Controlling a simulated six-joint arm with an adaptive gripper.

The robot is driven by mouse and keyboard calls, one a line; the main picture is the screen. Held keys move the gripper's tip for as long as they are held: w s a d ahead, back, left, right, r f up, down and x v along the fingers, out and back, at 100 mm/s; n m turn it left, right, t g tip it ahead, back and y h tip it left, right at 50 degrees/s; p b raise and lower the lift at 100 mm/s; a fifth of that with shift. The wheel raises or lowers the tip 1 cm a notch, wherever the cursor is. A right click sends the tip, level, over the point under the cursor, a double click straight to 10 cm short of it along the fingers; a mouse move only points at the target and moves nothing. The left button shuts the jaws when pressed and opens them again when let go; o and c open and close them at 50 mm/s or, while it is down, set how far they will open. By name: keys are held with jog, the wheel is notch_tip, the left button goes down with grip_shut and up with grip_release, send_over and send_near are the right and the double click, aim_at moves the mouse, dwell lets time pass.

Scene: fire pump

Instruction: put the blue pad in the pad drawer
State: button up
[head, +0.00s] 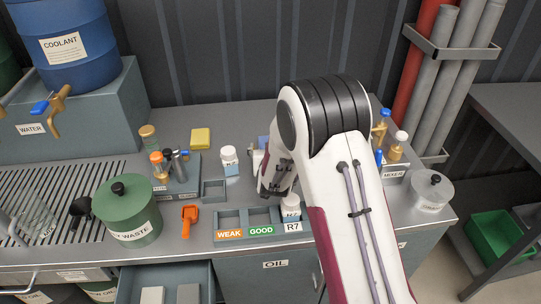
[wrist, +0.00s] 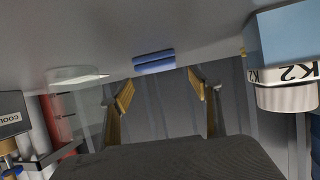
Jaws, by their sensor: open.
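The blue pad (wrist: 153,63) lies flat on the bench top in the wrist view, ahead of the fingertips and roughly between them. In the head view a small piece of blue (head: 263,142) shows behind my gripper, mostly hidden by it. My gripper (wrist: 160,90) is open and empty, with its two tan fingertips apart and short of the pad. In the head view my gripper (head: 275,178) is low over the bench, right of the white bottle. An open drawer (head: 165,278) at the front of the bench holds grey blocks; I cannot read a label on it.
A K2 bottle (wrist: 285,92) stands close on the right in the wrist view. In the head view are a yellow pad (head: 200,138), a white bottle (head: 229,160), a WEAK/GOOD tray (head: 230,224), an orange scoop (head: 189,218) and a green waste can (head: 127,212).

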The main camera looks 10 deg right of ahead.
jog(key=shift+v, duration=3.95)
jog(key=shift+s+r, duration=0.15)
jog(key=shift+r, duration=0.4)
jog(key=s+d+r+n+g+y, duration=0.15)
jog(key=s+r+g, duration=0.25)
jog(key=s+r, duration=1.05)
jog(key=s+d+g, duration=0.1)
jog(key=s+d, duration=0.2)
jog(key=s, duration=0.9)
jog(key=s+d+r+g, duration=0.1)
jog(key=s+d+g, duration=0.1)
jog(key=s, duration=1.1)
jog(key=shift+d+h, duration=0.35)
jog(key=shift+d, duration=0.35)
jog(key=shift+r+m, duration=0.15)
jog(key=shift+m, duration=0.1)
